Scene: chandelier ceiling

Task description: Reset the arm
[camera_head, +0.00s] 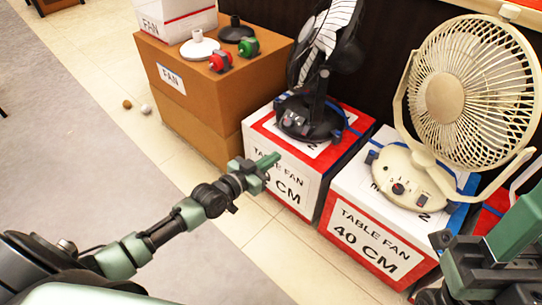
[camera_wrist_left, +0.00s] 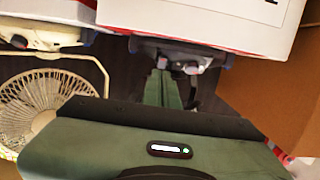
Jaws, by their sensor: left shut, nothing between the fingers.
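My left arm reaches in from the lower left in the head view. Its left gripper (camera_head: 264,166) is shut and empty, in front of the boxed fans, over or close to the corner of the left red-and-white box. In the left wrist view the green fingers of this gripper (camera_wrist_left: 163,88) lie together with nothing between them. Part of my right arm (camera_head: 512,235), green and dark, shows at the lower right edge; its fingers cannot be made out.
A black fan (camera_head: 312,105) and a cream fan (camera_head: 420,170) stand on white-and-red boxes (camera_head: 362,235). A brown carton (camera_head: 190,95) carries red and green parts and a white box (camera_head: 178,18). Two small balls (camera_head: 146,108) lie on the floor. The grey carpet (camera_head: 90,140) is clear.

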